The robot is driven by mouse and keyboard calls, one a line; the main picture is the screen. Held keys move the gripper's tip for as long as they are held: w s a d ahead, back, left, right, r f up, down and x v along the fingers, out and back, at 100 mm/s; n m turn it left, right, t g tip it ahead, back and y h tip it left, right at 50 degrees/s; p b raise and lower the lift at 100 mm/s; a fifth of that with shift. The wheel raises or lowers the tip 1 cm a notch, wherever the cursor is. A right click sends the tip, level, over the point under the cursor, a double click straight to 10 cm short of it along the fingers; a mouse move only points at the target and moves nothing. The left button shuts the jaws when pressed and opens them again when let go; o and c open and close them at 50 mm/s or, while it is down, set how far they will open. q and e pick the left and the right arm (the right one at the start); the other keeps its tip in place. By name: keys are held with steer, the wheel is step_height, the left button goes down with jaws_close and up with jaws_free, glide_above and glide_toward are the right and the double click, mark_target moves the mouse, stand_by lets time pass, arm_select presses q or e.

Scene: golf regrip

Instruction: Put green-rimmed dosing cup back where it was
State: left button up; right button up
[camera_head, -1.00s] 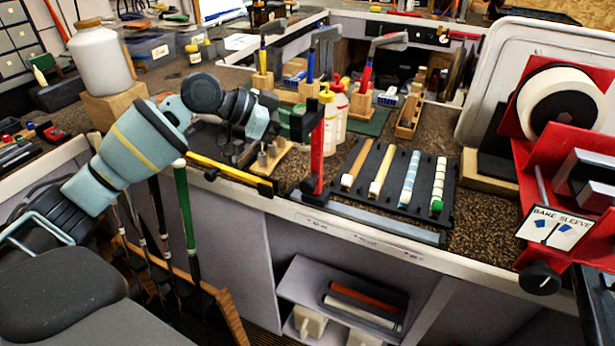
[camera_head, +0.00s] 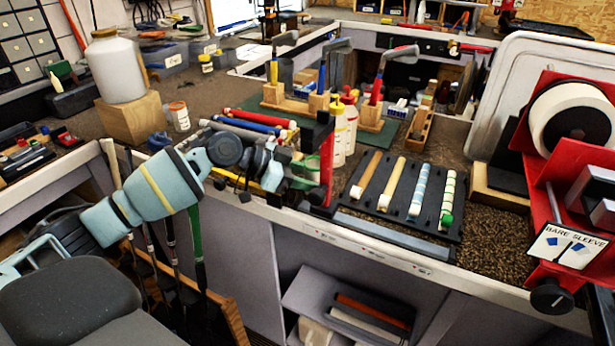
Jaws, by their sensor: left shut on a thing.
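My left gripper (camera_head: 290,174) reaches in from the left, low over the bench's front edge, just left of the red upright clamp (camera_head: 327,160). It is shut on a small item with green showing at its right side, which looks like the green-rimmed dosing cup (camera_head: 311,170). The cup is partly hidden by the fingers and the clamp, so its tilt is unclear. My right gripper is not in view.
A black rack (camera_head: 376,197) with several grips lies right of the clamp. A white jug (camera_head: 119,70) sits on a wooden block (camera_head: 134,119) at left. A red tape dispenser (camera_head: 545,170) stands at right.

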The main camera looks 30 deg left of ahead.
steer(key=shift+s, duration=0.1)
arm_select(q)
steer(key=o, duration=0.6)
steer(key=shift+f, duration=0.1)
steer(key=shift+o, duration=0.5)
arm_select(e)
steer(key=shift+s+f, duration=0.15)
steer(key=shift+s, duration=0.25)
arm_select(q)
steer(key=shift+a+r, duration=0.1)
steer(key=shift+r, duration=0.15)
steer(key=b+v, duration=0.1)
steer(key=v, duration=0.9)
steer(key=shift+f, duration=0.15)
steer(key=shift+v, duration=0.9)
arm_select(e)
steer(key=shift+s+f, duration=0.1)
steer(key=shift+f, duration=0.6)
